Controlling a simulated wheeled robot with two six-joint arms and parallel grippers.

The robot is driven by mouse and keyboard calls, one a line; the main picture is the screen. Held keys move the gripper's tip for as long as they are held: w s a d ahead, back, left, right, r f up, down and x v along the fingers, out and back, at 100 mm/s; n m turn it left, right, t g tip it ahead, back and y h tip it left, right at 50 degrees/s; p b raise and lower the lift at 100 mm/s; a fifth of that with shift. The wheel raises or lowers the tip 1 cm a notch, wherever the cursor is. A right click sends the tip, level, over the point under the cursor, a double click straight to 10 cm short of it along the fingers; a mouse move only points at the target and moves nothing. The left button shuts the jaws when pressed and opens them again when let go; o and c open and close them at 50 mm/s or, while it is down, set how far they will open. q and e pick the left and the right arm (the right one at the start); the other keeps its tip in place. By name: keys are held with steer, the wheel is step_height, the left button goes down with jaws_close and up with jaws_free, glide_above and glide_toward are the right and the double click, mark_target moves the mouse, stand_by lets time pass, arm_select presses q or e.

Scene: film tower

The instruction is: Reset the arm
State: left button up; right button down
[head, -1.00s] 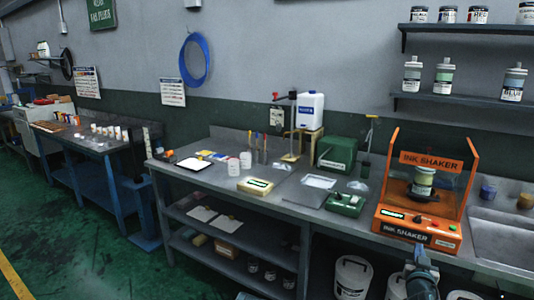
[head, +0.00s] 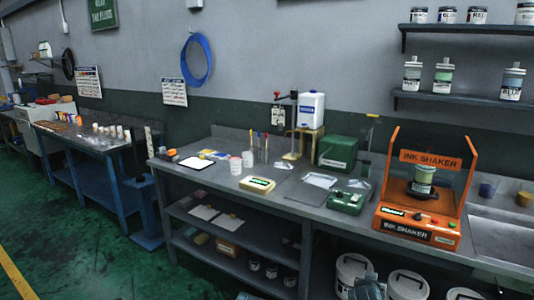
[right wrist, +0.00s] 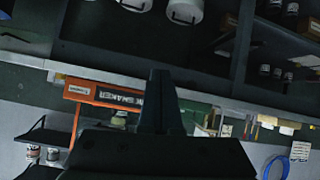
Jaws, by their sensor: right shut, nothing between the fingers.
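My right gripper (right wrist: 158,100) shows in the right wrist view with its fingers together and nothing between them. In the head view, part of my right arm (head: 368,287) shows at the bottom edge, below the front edge of the bench. The orange ink shaker (head: 418,222) stands on the bench with a green-labelled jar (head: 423,180) in it. The shaker also shows in the right wrist view (right wrist: 100,96), which looks upside down. My right gripper is apart from the shaker. My left gripper is in neither view.
The grey bench (head: 300,208) carries a green box (head: 338,151), a white jug (head: 311,109) and small tools. A sink (head: 505,235) is right of the shaker. White buckets (head: 408,284) stand under the bench. Wall shelves (head: 460,103) hold jars. Green floor is open at left.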

steer(key=s+a+f+n+g+y, duration=0.2)
steer(key=s+a+f+n+g, duration=0.25)
steer(key=s+a, duration=0.6)
steer(key=s+a+f+n+g+y, duration=0.25)
steer(key=s+a+f+g, duration=0.35)
steer(key=a, duration=0.8)
arm_select(q)
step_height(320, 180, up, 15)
steer(key=p, duration=1.4)
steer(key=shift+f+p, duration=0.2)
steer(key=shift+p, duration=0.1)
arm_select(e)
step_height(320, 180, up, 15)
steer(key=s+n, duration=0.1)
steer(key=s, duration=0.1)
steer(key=shift+a, duration=0.4)
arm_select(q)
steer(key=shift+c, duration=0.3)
arm_select(e)
steer(key=shift+d, duration=0.1)
